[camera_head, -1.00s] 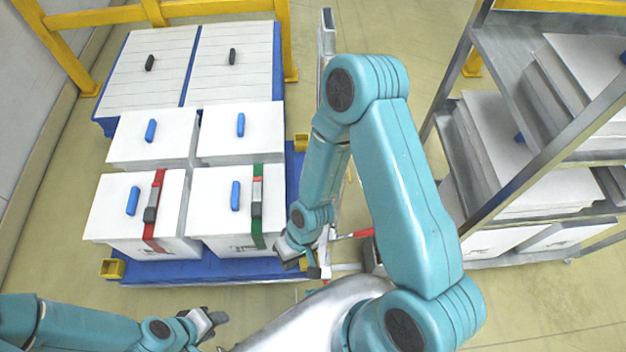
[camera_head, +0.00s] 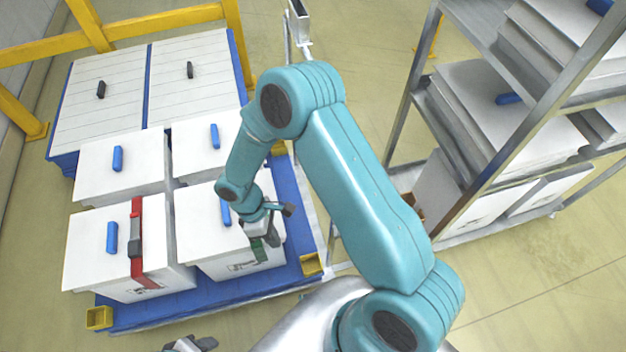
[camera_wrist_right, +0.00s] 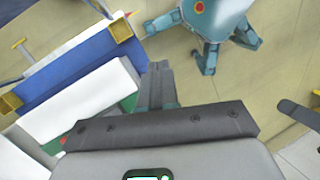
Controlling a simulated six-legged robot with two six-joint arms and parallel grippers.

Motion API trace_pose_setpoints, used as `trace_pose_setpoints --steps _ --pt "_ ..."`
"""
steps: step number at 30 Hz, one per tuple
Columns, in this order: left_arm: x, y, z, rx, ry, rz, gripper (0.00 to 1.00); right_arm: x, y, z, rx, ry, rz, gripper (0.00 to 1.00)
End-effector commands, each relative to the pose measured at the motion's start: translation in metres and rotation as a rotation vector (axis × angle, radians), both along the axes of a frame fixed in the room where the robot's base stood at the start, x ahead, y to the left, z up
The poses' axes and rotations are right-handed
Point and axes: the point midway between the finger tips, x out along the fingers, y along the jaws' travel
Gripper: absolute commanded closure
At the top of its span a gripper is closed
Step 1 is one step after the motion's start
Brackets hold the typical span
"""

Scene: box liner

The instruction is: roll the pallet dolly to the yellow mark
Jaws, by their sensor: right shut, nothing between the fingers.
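The pallet dolly is a low blue platform (camera_head: 289,199) with yellow corner pockets, carrying several white boxes with blue handles. A red strap (camera_head: 136,237) crosses the front left box. A green strap on the front right box (camera_head: 206,216) is mostly hidden by my right gripper. That right gripper (camera_head: 272,238) is shut and empty, over or in front of this box; contact is unclear. Its closed fingers (camera_wrist_right: 157,84) show in the right wrist view, beside the blue edge. My left gripper (camera_head: 190,345) barely shows at the bottom edge. No yellow floor mark is distinguishable.
A grey metal rack (camera_head: 405,125) with white boxes stands on the right. A yellow rail (camera_head: 160,22) runs behind two larger lidded boxes (camera_head: 100,100) at the back left. A grey upright post (camera_head: 299,22) stands at the top. Floor at lower right is clear.

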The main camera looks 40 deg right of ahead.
Motion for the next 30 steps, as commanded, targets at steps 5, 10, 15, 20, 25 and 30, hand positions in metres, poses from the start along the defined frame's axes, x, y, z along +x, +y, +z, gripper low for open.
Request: trace_pose_setpoints --steps 5,10,15,20,25,30 --pt "0.000 0.000 -0.021 0.000 0.001 0.000 0.57 0.036 -0.036 0.012 -0.166 0.032 0.178 1.00" --pt "0.000 0.000 -0.039 0.000 0.001 0.000 0.57 0.073 -0.074 0.049 -0.385 0.083 0.312 1.00" --pt "0.000 0.000 -0.046 0.000 0.000 0.000 0.57 0.092 -0.094 0.085 -0.536 0.127 0.358 1.00" --pt "0.000 0.000 -0.045 0.000 0.000 0.000 0.57 0.091 -0.103 0.087 -0.562 0.142 0.362 1.00" --pt "0.000 0.000 -0.043 0.000 0.000 0.000 0.57 0.080 -0.122 0.066 -0.561 0.144 0.361 1.00" --pt "0.000 0.000 -0.041 0.000 0.000 0.000 0.57 0.066 -0.145 0.040 -0.559 0.145 0.360 1.00"
